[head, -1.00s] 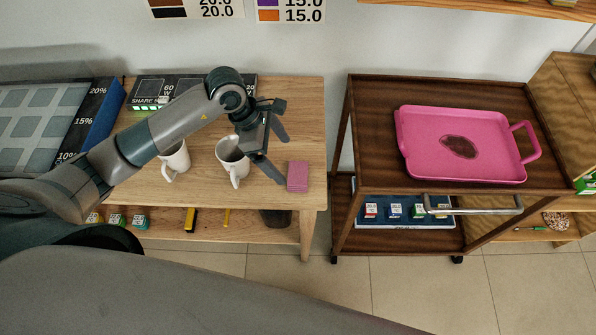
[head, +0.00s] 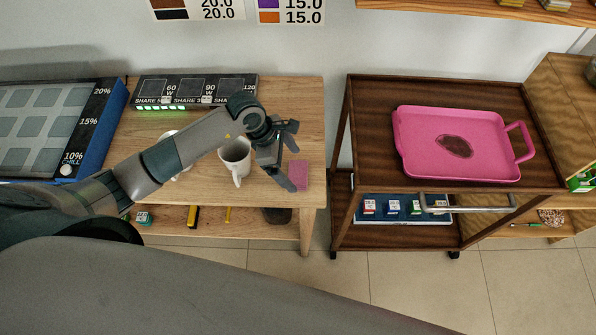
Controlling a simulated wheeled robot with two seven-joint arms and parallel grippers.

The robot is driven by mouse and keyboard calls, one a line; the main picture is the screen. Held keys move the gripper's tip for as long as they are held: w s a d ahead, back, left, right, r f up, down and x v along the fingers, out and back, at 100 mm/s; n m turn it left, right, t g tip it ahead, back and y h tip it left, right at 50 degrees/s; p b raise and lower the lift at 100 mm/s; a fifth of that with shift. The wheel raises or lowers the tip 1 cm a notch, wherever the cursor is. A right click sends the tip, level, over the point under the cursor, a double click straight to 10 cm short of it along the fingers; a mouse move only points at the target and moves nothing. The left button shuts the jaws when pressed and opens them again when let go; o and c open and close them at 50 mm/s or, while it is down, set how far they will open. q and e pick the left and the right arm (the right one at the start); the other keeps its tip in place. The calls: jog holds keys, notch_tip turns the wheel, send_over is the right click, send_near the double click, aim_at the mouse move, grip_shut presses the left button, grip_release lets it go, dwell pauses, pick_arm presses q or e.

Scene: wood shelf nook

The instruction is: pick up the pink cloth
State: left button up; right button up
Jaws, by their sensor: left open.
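The pink cloth (head: 300,174) is a small folded rectangle lying flat near the right front corner of the wooden table (head: 312,110). My left gripper (head: 293,168) is open, just above and to the left of the cloth, with its fingers pointing right and down. One finger overlaps the cloth's left edge in the picture; I cannot tell whether it touches. The gripper holds nothing. My right gripper is not in view.
A white mug (head: 235,160) stands just left of the gripper, and another mug is mostly hidden behind my arm. Dark panels (head: 195,90) stand along the table's back. A brown cart (head: 365,170) with a pink tray (head: 410,165) stands to the right, across a gap.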

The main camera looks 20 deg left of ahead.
aim_at(298, 175)
pick_arm(q)
jog(key=shift+p+x, duration=0.5)
jog(key=shift+x, duration=1)
jog(key=c, duration=1.1)
